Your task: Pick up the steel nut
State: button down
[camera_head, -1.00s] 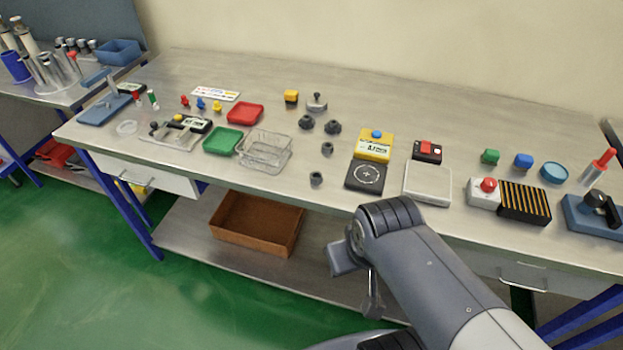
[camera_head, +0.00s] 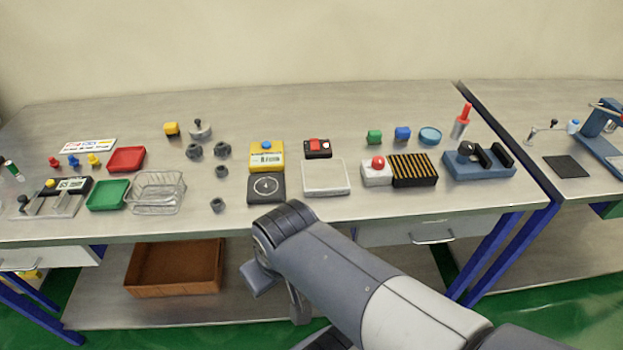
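Several small dark grey round parts stand on the workbench left of centre: one at the back left (camera_head: 195,151), one beside it (camera_head: 222,150), a smaller one in front (camera_head: 221,171) and another near the front edge (camera_head: 217,205). They are too small to tell which, if any, is the steel nut. My arm reaches in from the lower right and bends down in front of the bench edge. The end of my arm, with my gripper (camera_head: 298,304), hangs below the bench top, away from these parts. Its fingers are mostly hidden, and nothing held is visible.
A wire basket (camera_head: 158,208), green tray (camera_head: 107,195) and red tray (camera_head: 127,159) lie left. A black pad (camera_head: 266,189), yellow box (camera_head: 266,156) and white scale (camera_head: 326,193) stand near centre. A brown bin (camera_head: 150,288) sits on the lower shelf.

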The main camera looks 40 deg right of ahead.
aim_at(215, 201)
jog(key=i+j+z, duration=0.2)
jog(key=z, duration=0.3)
jog(key=i+j+z, duration=0.15)
jog(key=j+z, duration=0.3)
jog(key=l, duration=0.1)
